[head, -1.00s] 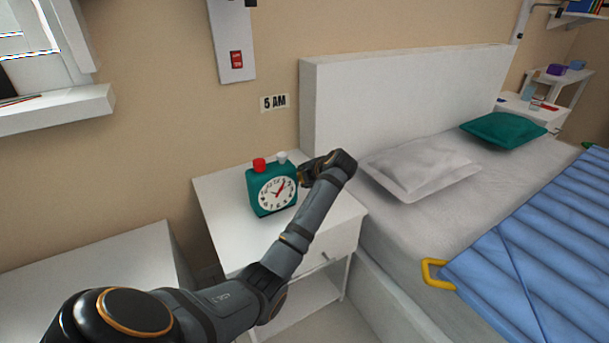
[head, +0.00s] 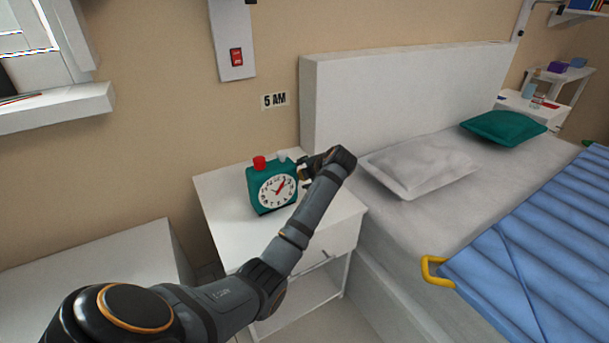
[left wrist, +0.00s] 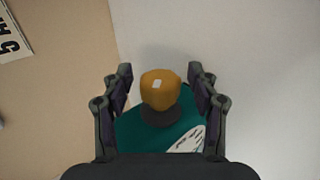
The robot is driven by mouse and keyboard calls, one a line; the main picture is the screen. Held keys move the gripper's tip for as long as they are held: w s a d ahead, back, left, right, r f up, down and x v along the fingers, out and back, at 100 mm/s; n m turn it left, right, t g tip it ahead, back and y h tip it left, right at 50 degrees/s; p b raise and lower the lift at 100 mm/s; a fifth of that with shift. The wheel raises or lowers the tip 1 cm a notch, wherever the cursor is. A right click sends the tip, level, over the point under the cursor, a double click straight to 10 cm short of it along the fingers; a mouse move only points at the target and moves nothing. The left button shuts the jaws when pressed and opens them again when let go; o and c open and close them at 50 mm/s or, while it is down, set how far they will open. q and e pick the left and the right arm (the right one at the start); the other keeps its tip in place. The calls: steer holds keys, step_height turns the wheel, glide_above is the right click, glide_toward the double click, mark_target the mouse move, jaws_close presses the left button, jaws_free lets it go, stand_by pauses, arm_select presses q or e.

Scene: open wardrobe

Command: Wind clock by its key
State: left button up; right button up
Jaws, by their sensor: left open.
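The teal clock (head: 256,203) stands upright on the white nightstand (head: 220,212), its white dial facing me. A red button (head: 259,163) and a pale button (head: 282,156) are on its top. In the left wrist view the key (left wrist: 160,90) is a yellow-orange knob with a small white mark on a dark round base, on the side of the teal clock (left wrist: 135,138). My left gripper (left wrist: 160,82) is open, with its fingers on both sides of the key and gaps showing. In the head view it is at the clock's right side (head: 304,172). My right gripper is not in view.
The bed with a white pillow (head: 415,165) is to the right. A white surface (head: 90,275) is at the lower left.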

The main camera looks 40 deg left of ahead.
arm_select(q)
steer(key=shift+d+r, duration=0.1)
steer(key=v, duration=1.1)
steer(key=shift+s+d+r, duration=0.2)
steer(key=shift+d, duration=0.05)
